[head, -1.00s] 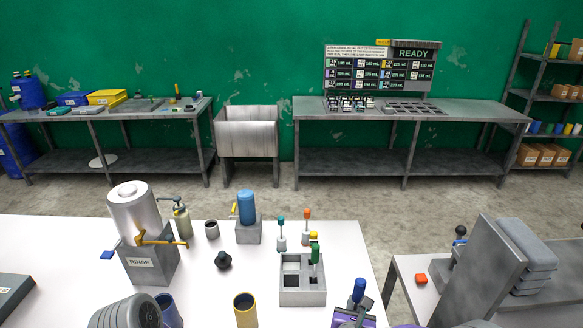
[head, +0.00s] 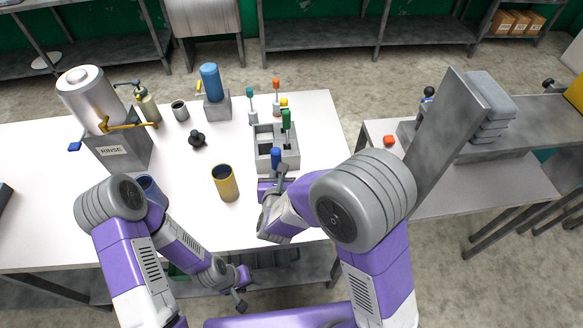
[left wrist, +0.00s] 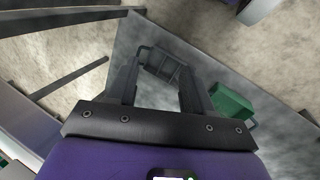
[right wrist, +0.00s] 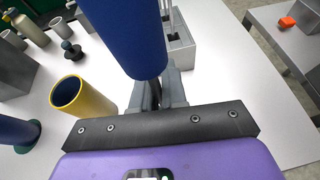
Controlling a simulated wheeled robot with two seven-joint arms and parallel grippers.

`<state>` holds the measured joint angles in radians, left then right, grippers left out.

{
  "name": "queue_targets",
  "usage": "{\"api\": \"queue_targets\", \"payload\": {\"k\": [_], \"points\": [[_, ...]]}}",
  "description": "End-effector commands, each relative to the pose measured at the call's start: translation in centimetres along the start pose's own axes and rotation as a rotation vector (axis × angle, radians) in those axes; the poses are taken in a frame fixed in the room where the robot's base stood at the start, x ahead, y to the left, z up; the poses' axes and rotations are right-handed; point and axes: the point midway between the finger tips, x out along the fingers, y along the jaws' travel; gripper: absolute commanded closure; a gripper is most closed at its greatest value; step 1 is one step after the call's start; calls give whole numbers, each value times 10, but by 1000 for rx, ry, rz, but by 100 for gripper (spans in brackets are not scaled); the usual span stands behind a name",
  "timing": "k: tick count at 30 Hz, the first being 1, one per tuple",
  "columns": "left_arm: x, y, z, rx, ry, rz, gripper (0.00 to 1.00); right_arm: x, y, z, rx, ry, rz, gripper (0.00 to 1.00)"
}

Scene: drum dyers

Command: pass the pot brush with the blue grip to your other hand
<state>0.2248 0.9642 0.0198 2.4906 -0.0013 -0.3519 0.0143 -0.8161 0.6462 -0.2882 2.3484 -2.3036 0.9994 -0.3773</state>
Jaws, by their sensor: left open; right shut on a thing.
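The pot brush's blue grip (head: 276,157) stands up from my right gripper (head: 279,178), in front of the grey holder block (head: 264,133). My right gripper is shut on the brush. In the right wrist view the blue grip (right wrist: 130,35) fills the top centre, above the jaws (right wrist: 160,92); the brush's lower end is hidden. My left gripper (head: 241,290) is open and empty, low near the table's front edge, well apart from the brush. In the left wrist view its fingers (left wrist: 160,85) are spread, with nothing between them.
A yellow cup (head: 225,184) and a blue cup (head: 152,191) stand left of the brush. The block holds a green-handled brush (head: 286,121). A rinse urn (head: 88,95) stands at left. A green box (left wrist: 231,104) lies below my left gripper. White table is clear around the yellow cup.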

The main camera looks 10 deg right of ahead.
Motion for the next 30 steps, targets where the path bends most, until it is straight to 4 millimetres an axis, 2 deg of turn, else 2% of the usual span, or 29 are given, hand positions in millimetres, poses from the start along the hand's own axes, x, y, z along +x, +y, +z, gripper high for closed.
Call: {"api": "queue_targets", "payload": {"k": [8,11,17,20,23,30], "points": [[-5,4,0,-75,-31,-7,45,0,4,0,-3,-1,5,100],[-14,11,0,-202,-82,-13,45,0,4,0,-2,-1,5,100],[-50,49,-2,-579,-241,21,45,0,4,0,-2,-1,5,100],[-78,74,-13,-767,-317,80,45,0,4,0,-2,-1,5,100],[-116,96,-34,-939,-383,176,45,0,4,0,-2,-1,5,100],[-229,140,-93,-1208,-575,470,45,0,4,0,-2,-1,5,100]]}}
